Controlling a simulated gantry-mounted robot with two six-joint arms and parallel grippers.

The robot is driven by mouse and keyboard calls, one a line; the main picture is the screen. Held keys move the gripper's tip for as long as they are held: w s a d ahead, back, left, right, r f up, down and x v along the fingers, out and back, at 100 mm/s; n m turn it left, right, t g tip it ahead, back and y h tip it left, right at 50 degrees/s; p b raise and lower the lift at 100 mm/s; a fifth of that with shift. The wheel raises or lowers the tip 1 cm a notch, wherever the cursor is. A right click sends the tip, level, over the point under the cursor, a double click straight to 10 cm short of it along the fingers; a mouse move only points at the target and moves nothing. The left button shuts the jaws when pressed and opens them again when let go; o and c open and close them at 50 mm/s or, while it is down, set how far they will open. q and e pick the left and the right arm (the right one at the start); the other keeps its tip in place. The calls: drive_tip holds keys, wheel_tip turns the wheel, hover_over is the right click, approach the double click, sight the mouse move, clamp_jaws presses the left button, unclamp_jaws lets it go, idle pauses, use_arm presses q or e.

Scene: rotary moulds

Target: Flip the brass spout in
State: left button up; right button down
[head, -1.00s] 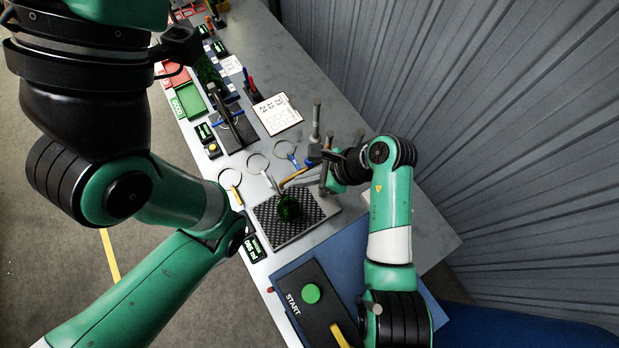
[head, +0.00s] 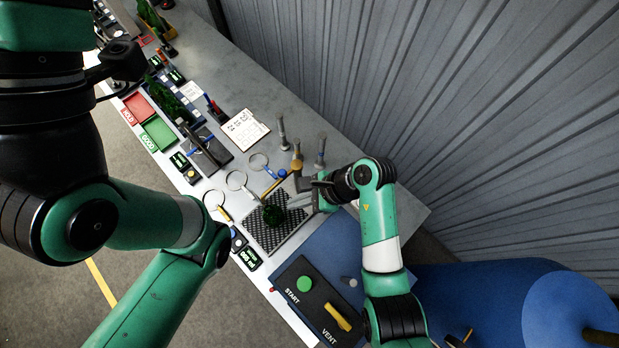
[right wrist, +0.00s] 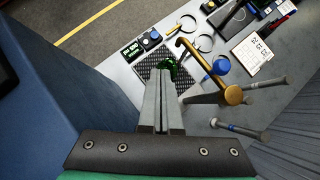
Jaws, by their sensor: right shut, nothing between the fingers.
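The brass spout (right wrist: 208,65) is a gold tube in the right wrist view. It runs from a brass-topped post (right wrist: 233,95) up and left, its bent end beyond the drip tray's right side. In the head view the post (head: 296,160) stands between two grey ones, and the spout is small beside the blue part. My right gripper (head: 298,186) is shut and empty, on the near side of the brass post. In the wrist view its fingers (right wrist: 163,75) point towards a green glass vessel (right wrist: 169,66), with the spout apart to their right. My left gripper is out of view.
The green vessel (head: 274,214) stands on a dark mesh tray (head: 262,238). Grey posts (head: 281,130) (head: 320,150) flank the brass one. A START/VENT panel (head: 312,305) lies nearer.

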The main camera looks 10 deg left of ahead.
drive_tip(key=s+d+r, duration=0.2)
drive_tip(key=d+r, duration=0.1)
drive_tip(key=r, duration=0.2)
drive_tip(key=shift+s+d, duration=0.15)
drive_tip(key=shift+d, duration=0.15)
drive_tip(key=shift+f, duration=0.1)
